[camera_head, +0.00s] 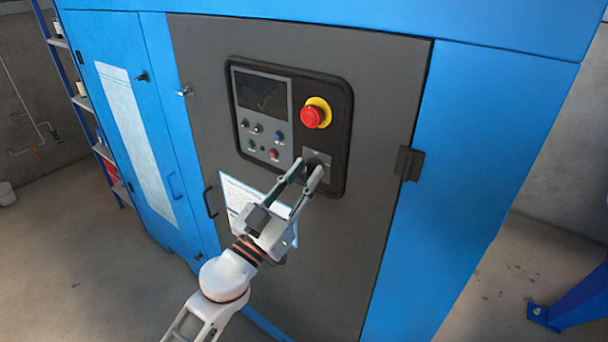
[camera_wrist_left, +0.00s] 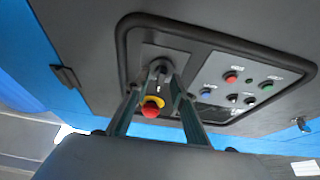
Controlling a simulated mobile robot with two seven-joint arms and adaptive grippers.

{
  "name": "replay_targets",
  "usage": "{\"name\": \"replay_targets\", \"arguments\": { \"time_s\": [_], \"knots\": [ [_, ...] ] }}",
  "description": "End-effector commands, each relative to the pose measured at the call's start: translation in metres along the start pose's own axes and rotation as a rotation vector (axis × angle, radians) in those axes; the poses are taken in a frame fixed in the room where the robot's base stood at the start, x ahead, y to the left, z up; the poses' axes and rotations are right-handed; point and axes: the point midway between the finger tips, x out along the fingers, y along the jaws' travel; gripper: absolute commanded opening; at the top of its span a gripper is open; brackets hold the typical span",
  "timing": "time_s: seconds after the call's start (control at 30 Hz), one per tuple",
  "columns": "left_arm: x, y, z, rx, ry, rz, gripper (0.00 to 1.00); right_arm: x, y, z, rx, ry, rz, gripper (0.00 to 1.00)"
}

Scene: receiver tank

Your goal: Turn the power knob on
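The power knob (camera_head: 318,160) is a small dark knob on a grey plate at the lower right of the control panel (camera_head: 342,120), below the red emergency stop. My left gripper (camera_head: 309,168) reaches up to it from the lower left. Its two fingertips are drawn close together around the knob. In the left wrist view the fingers (camera_wrist_left: 161,72) converge on the knob, which shows only partly between them. The knob's marking and exact angle are hidden. My right gripper is in neither view.
A red emergency stop with a yellow collar (camera_head: 314,113) sits just above the knob. A screen (camera_head: 262,95) and several small buttons are left of it. A door latch (camera_head: 409,163) juts out at right. A paper sheet (camera_head: 235,192) hangs behind my left gripper.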

Motion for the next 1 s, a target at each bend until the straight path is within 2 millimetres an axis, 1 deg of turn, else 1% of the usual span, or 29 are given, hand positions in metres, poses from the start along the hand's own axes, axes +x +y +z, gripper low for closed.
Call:
{"name": "replay_targets", "arguments": {
  "time_s": [0.03, 0.1, 0.37, 0.57, 0.77, 1.0],
  "knots": [
    [0.0, 0.0, 0.0, 0.0, 0.0, 0.0, 0.17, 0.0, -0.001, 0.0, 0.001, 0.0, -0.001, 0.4],
    [0.0, 0.0, 0.0, 0.0, 0.0, 0.0, 0.0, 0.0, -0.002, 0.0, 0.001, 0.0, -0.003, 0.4],
    [0.0, 0.0, 0.0, 0.005, 0.0, 0.002, 0.0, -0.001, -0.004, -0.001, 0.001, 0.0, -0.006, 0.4],
    [0.0, 0.0, 0.0, 0.052, 0.0, 0.022, 0.0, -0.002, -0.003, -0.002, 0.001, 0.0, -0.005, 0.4],
    [0.0, -0.001, 0.0, 0.168, -0.001, 0.071, 0.0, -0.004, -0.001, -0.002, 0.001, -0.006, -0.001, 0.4],
    [0.0, -0.002, -0.001, 0.372, -0.001, 0.156, 0.0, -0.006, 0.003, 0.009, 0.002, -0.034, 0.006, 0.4]
  ]
}}
